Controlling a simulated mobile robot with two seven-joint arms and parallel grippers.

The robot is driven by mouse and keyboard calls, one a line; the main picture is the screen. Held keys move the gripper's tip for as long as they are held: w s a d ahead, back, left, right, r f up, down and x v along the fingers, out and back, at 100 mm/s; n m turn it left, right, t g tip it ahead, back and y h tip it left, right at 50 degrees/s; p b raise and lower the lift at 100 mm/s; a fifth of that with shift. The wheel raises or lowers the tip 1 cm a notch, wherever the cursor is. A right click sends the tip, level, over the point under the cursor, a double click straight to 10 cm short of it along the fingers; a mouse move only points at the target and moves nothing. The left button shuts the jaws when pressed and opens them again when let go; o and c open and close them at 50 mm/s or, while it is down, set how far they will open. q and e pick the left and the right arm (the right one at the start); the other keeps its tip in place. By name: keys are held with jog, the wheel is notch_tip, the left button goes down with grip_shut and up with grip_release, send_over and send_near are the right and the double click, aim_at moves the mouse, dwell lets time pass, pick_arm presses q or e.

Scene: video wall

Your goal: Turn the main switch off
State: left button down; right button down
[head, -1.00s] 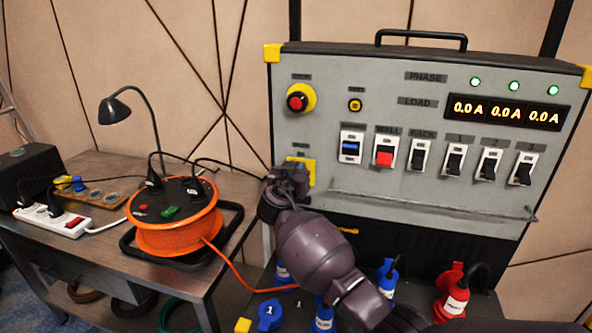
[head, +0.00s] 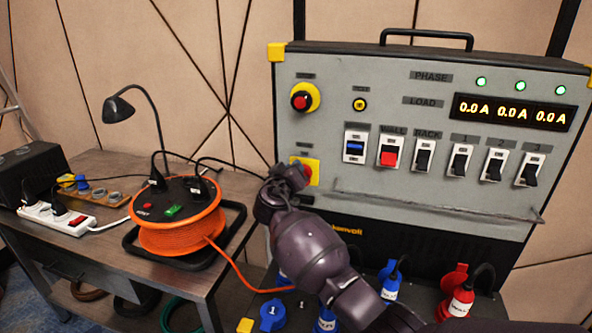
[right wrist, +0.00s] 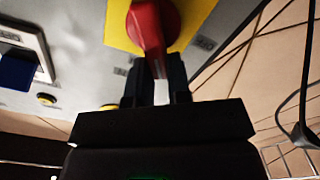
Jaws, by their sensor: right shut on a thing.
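The main switch is a red rotary handle on a yellow plate, low on the left of the grey panel. In the head view a bit of the red handle (head: 307,170) shows on the yellow plate (head: 316,168), beside my right gripper (head: 292,178), which hides the rest. In the right wrist view the red handle (right wrist: 150,22) runs down between the fingers of my right gripper (right wrist: 157,85). The gripper is shut on the handle's end. The handle's exact angle is hard to tell. My left gripper is not in view.
Above the switch is a red emergency knob (head: 300,102) on yellow. To its right are a blue breaker (head: 355,146), a red rocker (head: 389,158) and several black rockers. The load display (head: 513,112) reads 0.0 A, with green lamps lit. An orange cable reel (head: 178,237) stands left on a table.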

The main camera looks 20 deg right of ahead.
pick_arm(q)
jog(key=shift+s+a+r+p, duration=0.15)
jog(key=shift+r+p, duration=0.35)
jog(key=shift+p, duration=0.25)
pick_arm(e)
jog(key=shift+w+a+f+n, duration=0.2)
jog(key=shift+f+n, duration=0.25)
jog(key=shift+n, duration=1.4)
jog(key=shift+w+a+f+n, duration=0.15)
jog(key=shift+f+n, duration=0.25)
jog(key=shift+n, duration=1.4)
jog(key=shift+w+a+f+n, duration=0.1)
jog(key=shift+a+f+n, duration=0.25)
jog(key=shift+n, duration=1.5)
jog(key=shift+d+f, duration=0.1)
jog(key=shift+f, duration=0.1)
jog(key=c, duration=1.1)
grip_release()
jog(key=shift+s, duration=0.1)
jog(key=shift+o, duration=0.2)
pick_arm(q)
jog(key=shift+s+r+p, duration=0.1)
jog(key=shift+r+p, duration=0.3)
jog(key=shift+p, duration=0.35)
pick_arm(e)
jog(key=v, duration=1)
jog(key=shift+s+a, duration=0.3)
